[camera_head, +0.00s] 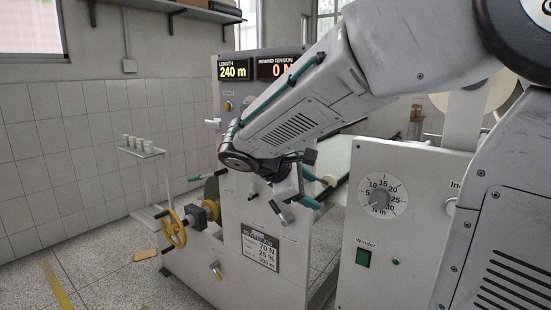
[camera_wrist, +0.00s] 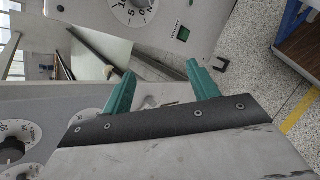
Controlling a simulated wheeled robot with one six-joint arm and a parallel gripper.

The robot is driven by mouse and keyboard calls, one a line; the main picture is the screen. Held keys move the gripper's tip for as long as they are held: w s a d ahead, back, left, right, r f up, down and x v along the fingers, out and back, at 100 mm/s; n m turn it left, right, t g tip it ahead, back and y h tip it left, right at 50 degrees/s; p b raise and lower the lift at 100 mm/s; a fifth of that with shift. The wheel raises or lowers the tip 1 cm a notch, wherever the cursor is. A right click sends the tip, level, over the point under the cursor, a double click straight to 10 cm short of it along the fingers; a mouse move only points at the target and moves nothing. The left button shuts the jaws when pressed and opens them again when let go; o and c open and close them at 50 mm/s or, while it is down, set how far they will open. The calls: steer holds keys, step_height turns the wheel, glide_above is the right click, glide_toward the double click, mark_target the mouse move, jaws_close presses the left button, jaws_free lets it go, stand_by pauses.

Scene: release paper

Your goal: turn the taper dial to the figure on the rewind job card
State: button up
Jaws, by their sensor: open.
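The rewind job card (camera_head: 261,248) is on the front of the machine's left panel. Its lines seem to read 70 N, 25 % and 300 m. My gripper (camera_head: 320,191) is open and empty in front of the machine, its teal fingers pointing right; the wrist view also shows both fingers (camera_wrist: 161,70) apart with nothing between. A dial with a black knob (camera_wrist: 12,148) and a numbered scale is at the left edge of the wrist view, away from the fingers. I cannot tell whether it is the taper dial; its label and setting are unreadable. My arm hides part of the panel in the head view.
A dial marked N m (camera_head: 382,195) and a green Winder switch (camera_head: 363,257) are on the right cabinet. A yellow handwheel (camera_head: 173,229) sticks out at the left. The length display (camera_head: 233,70) reads 240 m; the rewind tension display (camera_head: 280,68) reads 0 N.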

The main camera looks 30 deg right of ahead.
steer(key=w+d+n+t+h, duration=0.1)
steer(key=w+n+t+h, duration=0.8)
steer(key=w, duration=1.5)
steer(key=d+g, duration=0.1)
steer(key=d, duration=0.1)
steer(key=w+d+n+g+y, duration=0.1)
steer(key=d, duration=0.1)
steer(key=w+d+n+y, duration=0.1)
steer(key=d, duration=0.1)
steer(key=shift+w+d+f+g, duration=0.1)
steer(key=shift+d+f+g, duration=0.15)
steer(key=shift+d+g, duration=0.15)
steer(key=c, duration=1)
